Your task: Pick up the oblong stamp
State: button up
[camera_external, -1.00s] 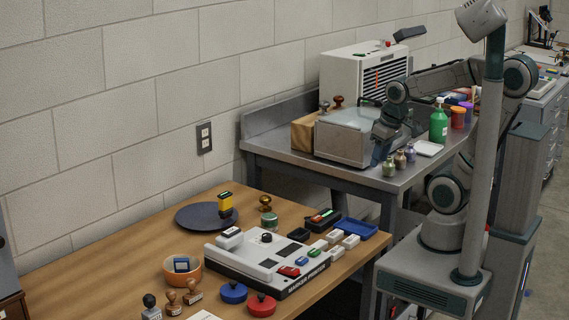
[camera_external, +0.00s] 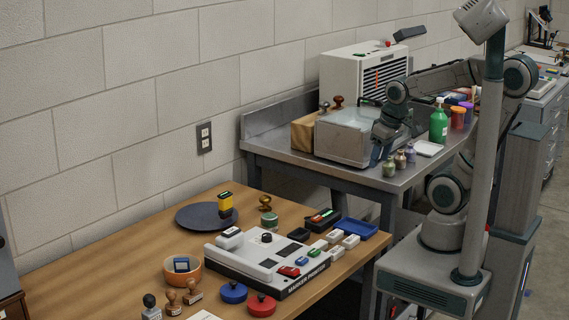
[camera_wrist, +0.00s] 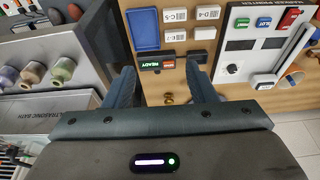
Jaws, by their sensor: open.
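I cannot tell for certain which thing is the oblong stamp. On the wooden table, a wooden-handled stamp (camera_external: 193,292) and another (camera_external: 172,302) stand beside a dark-handled stamp (camera_external: 150,307). A brass-handled piece (camera_external: 266,202) stands behind the marker printer. Several small white blocks lie by the blue tray (camera_external: 360,229); two labelled ones (camera_wrist: 174,15) and (camera_wrist: 207,13) show in the wrist view. My gripper (camera_wrist: 160,82) is open and empty, high above the table's edge. Between its fingers, the black READY box (camera_wrist: 155,63) and a brass-coloured bit (camera_wrist: 168,98) show below.
The marker printer (camera_external: 268,262) fills much of the wooden table. An orange bowl (camera_external: 182,271), round blue (camera_external: 233,292) and red (camera_external: 261,305) pieces and a dark disc (camera_external: 207,216) are around it. The metal bench with the ultrasonic bath (camera_external: 350,135) and small bottles stands behind.

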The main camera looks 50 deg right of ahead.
jog(key=w+a+n+b, duration=0.2)
jog(key=w+a+n, duration=0.2)
jog(key=w+a, duration=0.5)
jog(key=n+t+y+b, duration=0.2)
jog(key=n+y, duration=0.2)
jog(key=n, duration=0.6)
send_over(194, 280)
jog(key=s+d, duration=0.1)
jog(key=s, duration=0.1)
notch_tip(194, 280, down, 17)
jog(key=shift+h, duration=0.3)
jog(key=x, duration=0.2)
jog(key=d+x, duration=0.1)
jog(key=x, duration=0.1)
jog(key=shift+a+f+p, duration=0.1)
jog(key=shift+f+p, duration=0.25)
jog(key=shift+f, duration=0.1)
jog(key=shift+w+a+f, duration=0.1)
jog(key=shift+a+f, duration=0.1)
jog(key=shift+f, duration=0.25)
jog(key=c, duration=1.1)
